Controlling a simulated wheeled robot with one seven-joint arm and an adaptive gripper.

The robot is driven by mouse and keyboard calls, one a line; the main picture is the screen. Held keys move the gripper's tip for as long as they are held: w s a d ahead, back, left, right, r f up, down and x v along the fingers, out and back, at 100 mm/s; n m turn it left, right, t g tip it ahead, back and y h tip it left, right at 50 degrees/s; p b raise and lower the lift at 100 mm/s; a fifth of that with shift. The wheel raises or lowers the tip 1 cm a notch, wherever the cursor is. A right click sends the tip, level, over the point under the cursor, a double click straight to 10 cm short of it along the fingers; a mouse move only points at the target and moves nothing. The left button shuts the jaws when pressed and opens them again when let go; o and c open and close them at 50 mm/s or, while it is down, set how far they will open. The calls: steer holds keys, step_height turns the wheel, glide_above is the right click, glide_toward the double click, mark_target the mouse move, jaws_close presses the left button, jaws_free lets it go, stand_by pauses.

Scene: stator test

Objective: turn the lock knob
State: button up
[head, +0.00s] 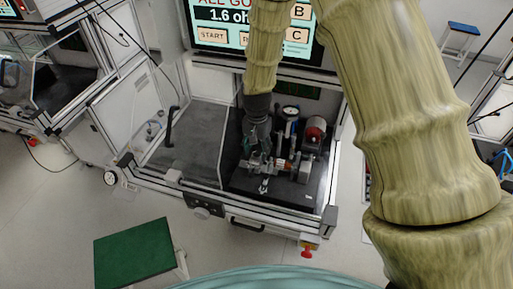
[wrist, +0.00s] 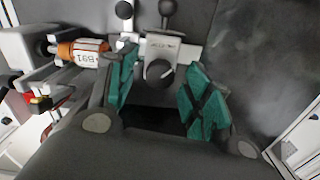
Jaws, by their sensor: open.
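The lock knob (wrist: 158,72) is a round dark knob with a pale pointer edge, on a light grey plate (wrist: 172,47) in the upper middle of the wrist view. My gripper (wrist: 160,80) is open, its two teal fingers left and right of the knob in that view. There are gaps between the fingers and the knob; I cannot tell how far above it they are. In the head view my gripper (head: 257,147) reaches down over the test fixture (head: 272,165), and the knob is too small to make out there.
Two black ball-topped levers (wrist: 168,8) stand behind the plate. An orange-wound stator part labelled B91 (wrist: 85,52) lies left of the fingers. A round gauge (head: 290,113) and a red-faced cylinder (head: 315,132) stand close by. The bench surface (wrist: 255,70) to the right is bare.

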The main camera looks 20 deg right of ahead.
steer(key=shift+c, duration=0.3)
steer(key=c, duration=1)
